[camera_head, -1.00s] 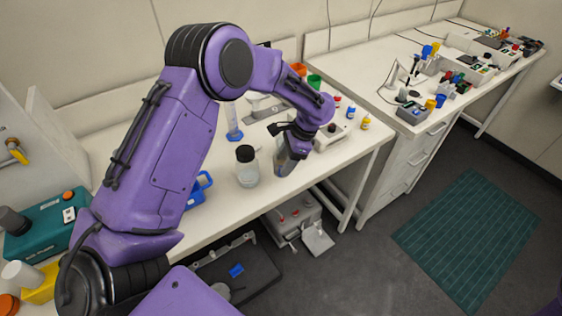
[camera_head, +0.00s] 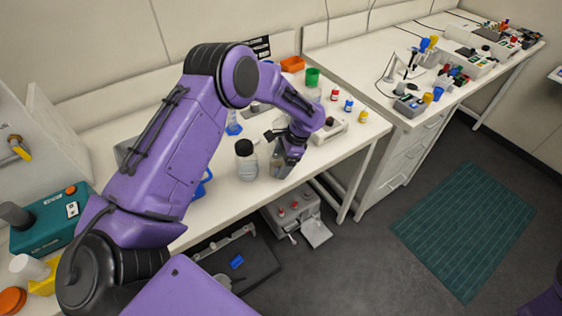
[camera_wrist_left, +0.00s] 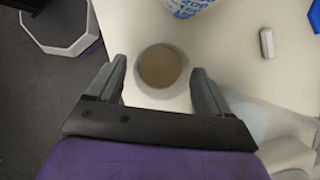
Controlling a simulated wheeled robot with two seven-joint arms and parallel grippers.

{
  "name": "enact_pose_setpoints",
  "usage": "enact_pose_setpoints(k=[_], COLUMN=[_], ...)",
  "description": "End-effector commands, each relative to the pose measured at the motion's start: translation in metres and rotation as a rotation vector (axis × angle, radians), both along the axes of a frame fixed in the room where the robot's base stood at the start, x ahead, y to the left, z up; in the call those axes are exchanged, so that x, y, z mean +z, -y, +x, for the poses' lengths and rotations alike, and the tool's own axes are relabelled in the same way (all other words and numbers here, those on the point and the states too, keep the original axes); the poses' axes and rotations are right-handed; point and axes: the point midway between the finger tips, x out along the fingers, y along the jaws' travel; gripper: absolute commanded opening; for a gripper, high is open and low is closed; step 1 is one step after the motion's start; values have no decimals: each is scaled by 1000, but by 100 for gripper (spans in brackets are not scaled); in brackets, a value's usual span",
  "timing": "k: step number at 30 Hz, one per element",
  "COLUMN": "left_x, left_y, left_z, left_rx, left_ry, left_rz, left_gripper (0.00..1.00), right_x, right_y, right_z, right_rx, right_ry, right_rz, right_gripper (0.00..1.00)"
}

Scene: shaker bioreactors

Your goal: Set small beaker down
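The small beaker (camera_head: 277,168) stands upright on the white bench (camera_head: 216,196) close to its front edge, partly hidden by my left gripper (camera_head: 287,160). In the left wrist view I look down on the round beaker (camera_wrist_left: 160,66), which has a brownish inside. The two fingers of the left gripper (camera_wrist_left: 158,78) are on either side of it. They are spread apart, with a narrow strip of bench showing between each finger and the beaker. My right gripper is out of view.
A black-capped bottle (camera_head: 246,160) stands just left of the beaker. A white device (camera_head: 332,128) and small bottles (camera_head: 349,105) are behind to the right. A vessel with blue markings (camera_wrist_left: 188,7) and a whitish bar (camera_wrist_left: 267,42) lie near the beaker. The bench edge is close.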

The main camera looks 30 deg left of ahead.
Motion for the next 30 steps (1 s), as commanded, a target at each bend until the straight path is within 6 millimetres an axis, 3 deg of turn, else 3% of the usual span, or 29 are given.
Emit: enact_pose_setpoints(k=[5,8,15,21,30], left_x=[5,16,73,106,115], left_y=[0,5,21,31,33], left_z=[0,6,22,31,32], left_rx=[0,-1,-1,0,0], left_ry=[1,4,5,2,-1], left_rz=[-1,0,1,1,-1], left_gripper=[80,80,80,80,80], right_x=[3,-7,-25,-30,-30], right_y=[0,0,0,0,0], right_z=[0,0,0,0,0], right_rx=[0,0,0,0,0], right_ry=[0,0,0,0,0], right_rz=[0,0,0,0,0], right_gripper=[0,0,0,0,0])
